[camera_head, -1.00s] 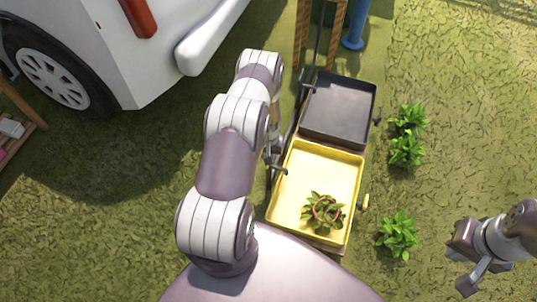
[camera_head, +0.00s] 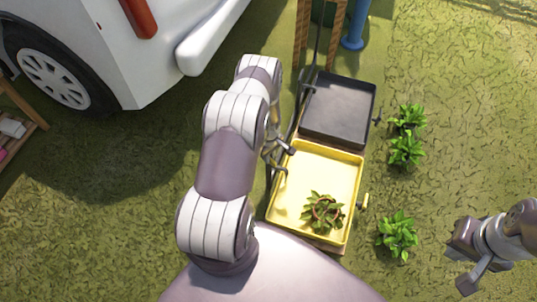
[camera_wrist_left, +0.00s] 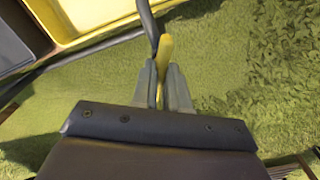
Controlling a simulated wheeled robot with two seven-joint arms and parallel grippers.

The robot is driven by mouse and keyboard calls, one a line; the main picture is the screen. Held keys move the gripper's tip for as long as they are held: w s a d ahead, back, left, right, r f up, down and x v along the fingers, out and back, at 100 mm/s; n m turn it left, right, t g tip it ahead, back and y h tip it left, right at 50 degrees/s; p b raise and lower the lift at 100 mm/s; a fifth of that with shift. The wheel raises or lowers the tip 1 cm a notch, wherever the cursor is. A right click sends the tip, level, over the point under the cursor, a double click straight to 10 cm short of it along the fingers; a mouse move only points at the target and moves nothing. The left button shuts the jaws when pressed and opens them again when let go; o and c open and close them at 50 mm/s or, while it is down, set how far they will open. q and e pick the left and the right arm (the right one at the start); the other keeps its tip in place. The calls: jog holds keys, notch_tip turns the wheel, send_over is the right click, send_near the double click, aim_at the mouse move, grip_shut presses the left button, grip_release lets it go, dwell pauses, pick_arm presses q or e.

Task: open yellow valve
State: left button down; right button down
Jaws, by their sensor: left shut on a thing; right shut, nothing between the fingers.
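The yellow valve handle (camera_wrist_left: 165,50) shows in the left wrist view, upright beside a grey pipe (camera_wrist_left: 149,22). My left gripper (camera_wrist_left: 160,92) is shut on it, with the fingers on either side of its lower part. In the head view my left gripper (camera_head: 283,160) is at the left edge of the yellow basin (camera_head: 316,166); the handle cannot be made out there. My right gripper (camera_head: 462,262) is shut and empty, over the grass at the lower right.
A dark basin (camera_head: 338,110) stands behind the yellow one. A potted plant (camera_head: 323,211) sits in the yellow basin, and a yellow spout (camera_head: 364,201) is on its right side. Green plants (camera_head: 398,233) grow to the right. A white vehicle (camera_head: 150,50) stands at the upper left.

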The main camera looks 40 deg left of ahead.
pick_arm(q)
jog(key=n, duration=0.5)
jog(key=shift+n, duration=0.3)
dwell(0.4)
jog(key=c, duration=1.1)
grip_release()
jog(key=shift+c, duration=0.2)
notch_tip(320, 180, up, 13)
jog(key=p, duration=0.5)
jog(key=shift+f, duration=0.15)
